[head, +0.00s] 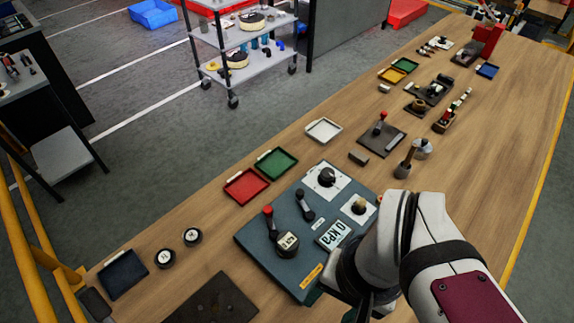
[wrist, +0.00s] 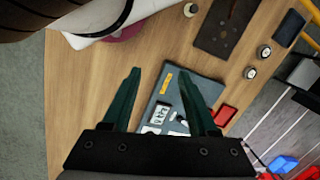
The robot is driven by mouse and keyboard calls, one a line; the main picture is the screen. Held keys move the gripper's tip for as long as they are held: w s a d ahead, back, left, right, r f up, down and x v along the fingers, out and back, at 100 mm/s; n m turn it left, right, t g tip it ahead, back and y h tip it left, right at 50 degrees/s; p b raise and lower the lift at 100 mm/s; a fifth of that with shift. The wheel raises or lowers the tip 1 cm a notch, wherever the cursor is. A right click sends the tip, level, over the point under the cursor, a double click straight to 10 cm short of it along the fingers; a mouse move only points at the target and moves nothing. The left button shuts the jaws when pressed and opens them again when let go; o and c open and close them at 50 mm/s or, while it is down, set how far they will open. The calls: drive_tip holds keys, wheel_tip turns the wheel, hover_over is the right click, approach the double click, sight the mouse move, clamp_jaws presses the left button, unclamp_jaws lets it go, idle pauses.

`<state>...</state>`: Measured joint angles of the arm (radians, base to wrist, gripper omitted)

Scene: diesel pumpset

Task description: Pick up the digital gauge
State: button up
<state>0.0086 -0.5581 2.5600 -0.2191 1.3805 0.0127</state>
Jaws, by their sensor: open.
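A round black digital gauge (head: 287,243) with a small lit display stands on the blue-grey panel (head: 262,262) in the head view. A flat display reading kPa (head: 332,235) is set in the same panel to its right; it also shows in the wrist view (wrist: 161,115). My gripper (wrist: 160,71) is open and empty, with its green fingers pointing over the panel's edge. In the head view my wrist hides most of the gripper, right of the gauge. In the wrist view the round gauge is not clear; the right finger covers part of the panel.
Levers with red (head: 268,213) and black (head: 300,196) knobs stand near the gauge. Red (head: 246,185) and green (head: 277,163) trays lie behind the panel. Two small round gauges (head: 192,236) and a dark plate (head: 212,304) lie to the left.

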drive_tip(key=shift+o, duration=0.2)
drive_tip(key=o, duration=0.6)
drive_tip(key=n+h, duration=0.6)
drive_tip(key=n, duration=1.5)
hover_over(285, 240)
drive_tip(key=w+a, duration=0.2)
drive_tip(key=a, duration=0.4)
wheel_tip(285, 240, down, 3)
drive_tip(key=shift+g, duration=0.3)
drive_tip(key=x, duration=1)
drive_tip(key=s+x, duration=0.1)
drive_tip(key=x, duration=0.5)
drive_tip(key=shift+d+r, duration=0.1)
drive_tip(key=shift+d, duration=0.1)
